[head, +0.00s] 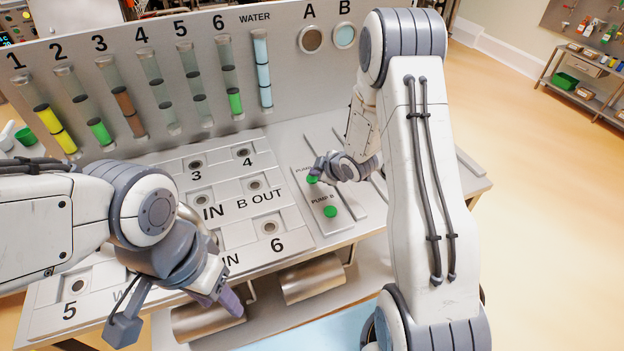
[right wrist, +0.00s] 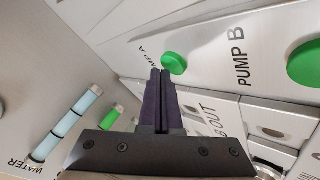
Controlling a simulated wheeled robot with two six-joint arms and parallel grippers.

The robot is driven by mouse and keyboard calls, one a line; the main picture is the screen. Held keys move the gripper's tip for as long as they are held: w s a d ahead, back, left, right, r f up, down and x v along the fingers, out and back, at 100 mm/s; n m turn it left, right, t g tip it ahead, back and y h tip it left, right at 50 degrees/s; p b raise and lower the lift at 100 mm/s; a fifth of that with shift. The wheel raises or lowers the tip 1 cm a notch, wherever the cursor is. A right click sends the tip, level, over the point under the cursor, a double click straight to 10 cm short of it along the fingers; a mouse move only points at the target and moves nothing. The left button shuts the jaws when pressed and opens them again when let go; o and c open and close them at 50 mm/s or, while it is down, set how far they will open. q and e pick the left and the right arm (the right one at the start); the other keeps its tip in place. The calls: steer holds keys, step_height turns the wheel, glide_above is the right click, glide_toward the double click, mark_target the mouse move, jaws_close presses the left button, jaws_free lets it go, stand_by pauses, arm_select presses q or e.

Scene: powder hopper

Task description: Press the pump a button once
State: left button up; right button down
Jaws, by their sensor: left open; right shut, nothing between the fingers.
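The green pump A button (head: 312,180) is on the sloped panel, just beyond the pump B button (head: 330,211), which is also green. My right gripper (head: 317,171) is shut and empty, with its tips right by the pump A button. In the right wrist view the closed dark fingertips (right wrist: 160,73) overlap the edge of the pump A button (right wrist: 175,63); I cannot tell whether they touch it. The pump B button (right wrist: 306,63) is clear to the right there. My left gripper (head: 232,303) is open and empty over the panel's front edge.
An upright board (head: 290,70) with numbered tubes, a WATER tube (head: 262,70) and round A and B windows stands behind the panel. Numbered ports lie left of the buttons. Metal cylinders (head: 312,278) are under the front edge. A shelf rack (head: 585,80) stands far right.

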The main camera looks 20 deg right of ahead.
steer(key=shift+f+b, duration=0.4)
steer(key=shift+f, duration=0.1)
stand_by(0.6)
steer(key=shift+r, duration=0.15)
steer(key=shift+r+p, duration=0.65)
steer(key=shift+r, duration=0.05)
step_height(320, 180, up, 5)
steer(key=p, duration=0.4)
stand_by(0.3)
